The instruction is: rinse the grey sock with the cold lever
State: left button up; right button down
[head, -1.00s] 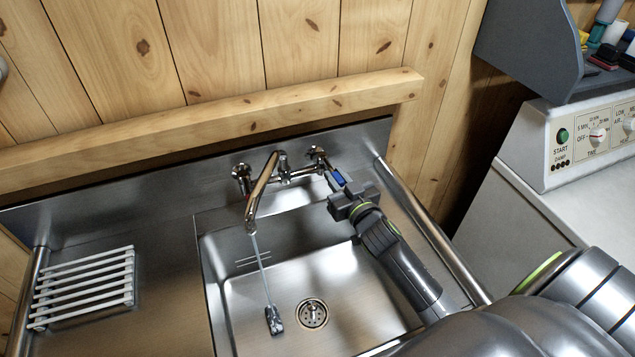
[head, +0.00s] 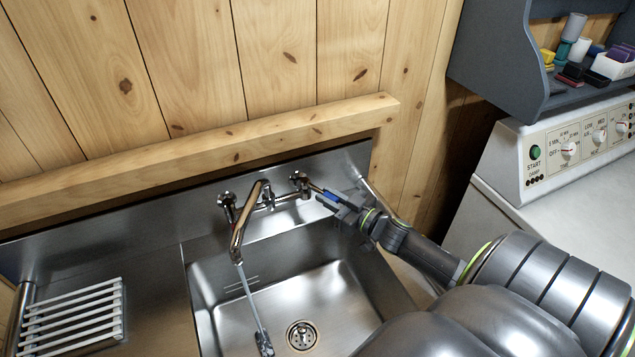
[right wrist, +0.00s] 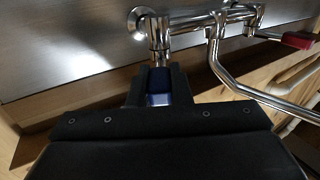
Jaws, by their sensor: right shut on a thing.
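The grey sock (head: 264,343) is a small dark grey bundle on the sink floor at the bottom of the head view. A stream of water (head: 251,299) runs from the chrome spout (head: 241,228) down onto it. The cold lever (head: 329,196) has a blue grip and sits on the right side of the tap. My right gripper (head: 336,202) is shut on that blue grip, which also shows between the jaws in the right wrist view (right wrist: 159,88). The jaws partly hide the grip. My left gripper is not in view.
The steel sink (head: 350,291) has a drain (head: 302,336) right of the sock. A white rack (head: 72,318) lies on the left drainboard. A red lever (right wrist: 299,40) shows in the wrist view. A white machine with knobs (head: 568,150) stands to the right.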

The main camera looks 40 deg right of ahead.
dwell(0.3)
jog(key=c, duration=1.3)
grip_release()
jog(key=shift+s+d+f, duration=0.1)
jog(key=shift+s+d, duration=0.05)
jog(key=shift+s, duration=0.35)
jog(key=s+d, duration=0.1)
jog(key=s, duration=0.4)
jog(key=s+d, duration=0.1)
jog(key=s, duration=0.4)
jog(key=s+d, duration=0.1)
jog(key=s, duration=0.5)
